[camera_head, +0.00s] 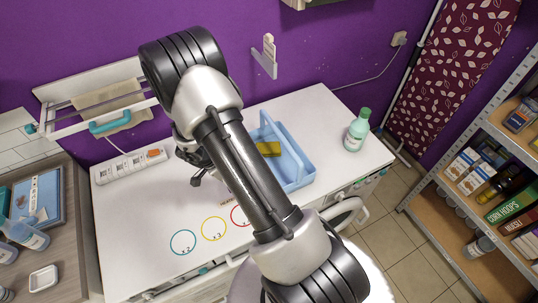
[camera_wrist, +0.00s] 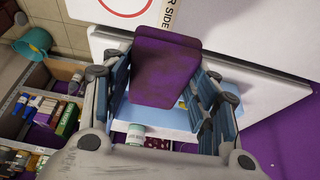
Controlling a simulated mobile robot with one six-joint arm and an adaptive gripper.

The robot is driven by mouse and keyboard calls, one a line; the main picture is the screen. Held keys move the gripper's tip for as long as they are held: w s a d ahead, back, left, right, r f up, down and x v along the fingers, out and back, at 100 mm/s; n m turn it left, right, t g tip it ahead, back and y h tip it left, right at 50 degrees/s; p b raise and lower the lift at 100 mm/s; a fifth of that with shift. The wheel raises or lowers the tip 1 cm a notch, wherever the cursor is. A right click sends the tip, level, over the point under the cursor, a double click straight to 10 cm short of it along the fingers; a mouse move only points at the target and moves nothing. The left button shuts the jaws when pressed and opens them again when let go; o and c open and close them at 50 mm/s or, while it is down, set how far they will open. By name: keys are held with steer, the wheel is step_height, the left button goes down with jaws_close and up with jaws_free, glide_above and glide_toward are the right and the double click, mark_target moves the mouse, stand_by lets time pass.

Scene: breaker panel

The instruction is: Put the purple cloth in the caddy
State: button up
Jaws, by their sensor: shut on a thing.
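The purple cloth (camera_wrist: 166,72) is a folded, squarish pad between the fingers of my gripper (camera_wrist: 165,85) in the wrist view. My gripper is shut on it and holds it above the white worktop. In the head view the cloth is hidden behind my arm. The light-blue caddy (camera_head: 298,172) stands on the worktop to the right of my arm, with a yellow sponge (camera_head: 269,149) in it. My arm covers the caddy's left side in the head view. In the wrist view the caddy (camera_wrist: 158,113) shows partly behind the cloth.
A green-capped bottle (camera_head: 356,132) stands right of the caddy. A white power strip (camera_head: 130,166) lies at the worktop's back left. Coloured rings (camera_head: 183,242) mark the front of the worktop (camera_head: 135,215). A stocked shelf (camera_head: 470,175) stands at the right. A hook (camera_head: 266,58) hangs on the wall.

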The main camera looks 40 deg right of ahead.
steer(key=s+d+b, duration=0.1)
steer(key=s+d, duration=0.2)
steer(key=d, duration=0.5)
steer(key=s+d+b, duration=0.1)
steer(key=s+d, duration=0.1)
steer(key=d, duration=0.7)
step_height(320, 180, down, 6)
steer(key=b, duration=0.3)
steer(key=shift+s+f, duration=0.15)
steer(key=shift+f, duration=0.05)
steer(key=shift+d+f, duration=0.1)
steer(key=shift+f, duration=0.2)
steer(key=shift+f, duration=0.55)
steer(key=o, duration=1)
